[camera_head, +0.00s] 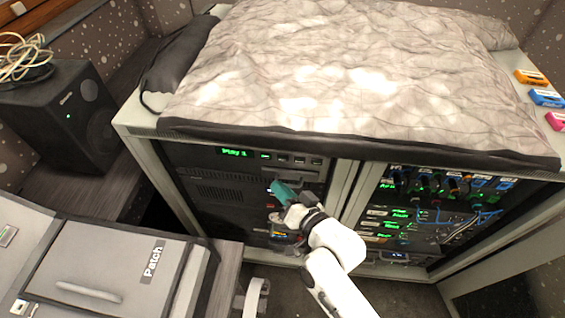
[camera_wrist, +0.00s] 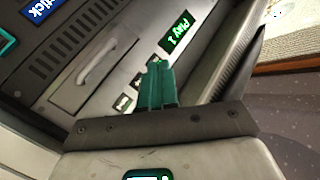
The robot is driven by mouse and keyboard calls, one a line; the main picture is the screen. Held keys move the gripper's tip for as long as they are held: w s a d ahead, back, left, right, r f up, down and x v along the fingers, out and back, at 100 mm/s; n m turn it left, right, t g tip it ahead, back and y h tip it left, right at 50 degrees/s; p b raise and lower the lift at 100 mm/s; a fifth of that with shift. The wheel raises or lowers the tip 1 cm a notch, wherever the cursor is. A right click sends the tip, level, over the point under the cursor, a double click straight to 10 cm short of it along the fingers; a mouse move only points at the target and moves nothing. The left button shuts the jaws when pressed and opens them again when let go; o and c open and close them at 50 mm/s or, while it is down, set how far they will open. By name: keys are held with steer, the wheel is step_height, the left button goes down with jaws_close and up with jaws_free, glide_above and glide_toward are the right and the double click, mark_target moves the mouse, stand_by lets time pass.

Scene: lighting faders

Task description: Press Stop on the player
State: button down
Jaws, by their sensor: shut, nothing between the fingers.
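The player (camera_head: 205,153) is the top unit in the left bay of the rack. Its green display (camera_head: 232,152) reads "Play 1", and the display also shows in the wrist view (camera_wrist: 178,36). A row of small buttons (camera_head: 300,159) lies right of the display in the head view; their labels are too small to read, so I cannot tell which is Stop. My gripper (camera_head: 276,186) has teal fingers, shut and empty, in front of the rack below the button row. In the wrist view the fingertips (camera_wrist: 157,66) overlap part of the row and hide some buttons; contact cannot be told.
A crumpled cloth (camera_head: 320,75) covers the rack top. The right bay holds cabled units (camera_head: 430,205). A black speaker (camera_head: 70,115) stands at left, and a case labelled "Patch" (camera_head: 110,265) at lower left. A pull handle (camera_wrist: 105,60) sits near the buttons.

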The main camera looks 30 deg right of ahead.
mark_target(283, 159)
steer(key=shift+w+d+b, duration=0.8)
steer(key=shift+w+b, duration=0.05)
steer(key=shift+w, duration=0.25)
steer(key=shift+w+d+b, duration=0.75)
steer(key=shift+w+b, duration=0.1)
steer(key=shift+w, duration=0.2)
steer(key=shift+w, duration=0.1)
stand_by(0.4)
steer(key=shift+w+d, duration=0.2)
steer(key=shift+d, duration=0.05)
steer(key=shift+w+d+b, duration=0.2)
steer(key=shift+w+b, duration=0.1)
steer(key=shift+b, duration=0.2)
stand_by(0.4)
stand_by(0.4)
steer(key=shift+s+a+p, duration=0.45)
steer(key=shift+s+p, duration=0.15)
steer(key=shift+s, duration=0.05)
